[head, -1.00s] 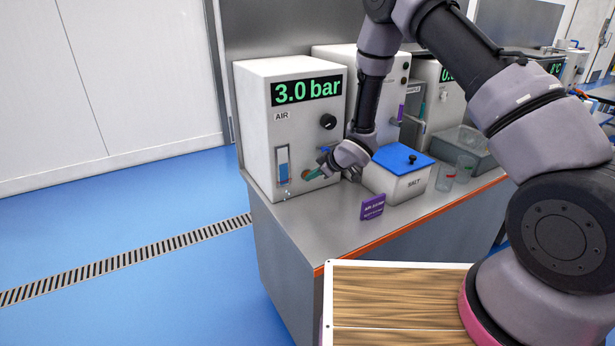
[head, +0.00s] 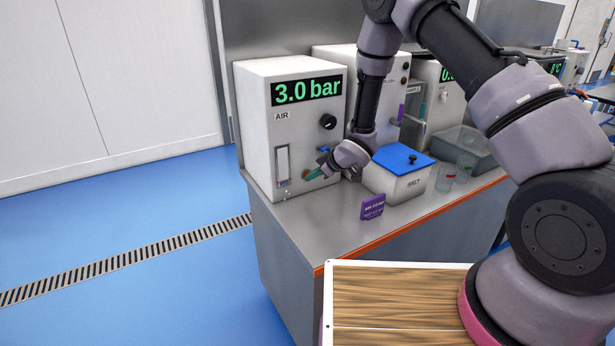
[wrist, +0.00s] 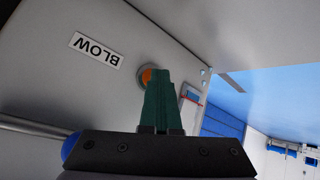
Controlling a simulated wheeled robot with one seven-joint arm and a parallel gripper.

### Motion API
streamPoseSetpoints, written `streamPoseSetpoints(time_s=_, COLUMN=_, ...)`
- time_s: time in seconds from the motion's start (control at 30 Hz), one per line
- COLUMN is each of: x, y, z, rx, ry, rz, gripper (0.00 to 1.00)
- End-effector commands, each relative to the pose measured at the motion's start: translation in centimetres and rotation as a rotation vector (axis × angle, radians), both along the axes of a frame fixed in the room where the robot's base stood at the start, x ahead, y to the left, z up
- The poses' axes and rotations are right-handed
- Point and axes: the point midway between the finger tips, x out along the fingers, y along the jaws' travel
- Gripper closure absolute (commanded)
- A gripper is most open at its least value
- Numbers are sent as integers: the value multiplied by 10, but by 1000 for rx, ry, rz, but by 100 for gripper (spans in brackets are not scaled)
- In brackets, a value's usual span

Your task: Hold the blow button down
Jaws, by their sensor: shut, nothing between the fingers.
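The blow button is orange in a round grey surround (wrist: 146,76) on the white panel, beside the BLOW label (wrist: 95,49) in the wrist view. My gripper (wrist: 160,78) is shut and empty. Its green fingertips lie over the button and hide most of it; they look to be against it, though the depth of the press cannot be told. In the head view my gripper (head: 310,175) is at the lower front of the white AIR box (head: 258,125), whose display reads 3.0 bar (head: 307,91). The upright gauge window (head: 282,163) on the box looks pale, without blue.
A white salt box (head: 398,188) with a blue lid stands right of my gripper. A purple sign (head: 372,207) is near the counter's orange front edge. Clear cups (head: 446,178) stand farther right. The counter's left front is free.

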Motion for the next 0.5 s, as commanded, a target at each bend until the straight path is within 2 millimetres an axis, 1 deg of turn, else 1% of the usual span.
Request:
streamPoseSetpoints(time_s=0.27, x=0, y=0, z=1, rx=1, ry=-1, rz=1, gripper=100)
streamPoseSetpoints(time_s=0.5, x=-9, y=-6, z=1, rx=2, ry=-2, rz=0, gripper=100)
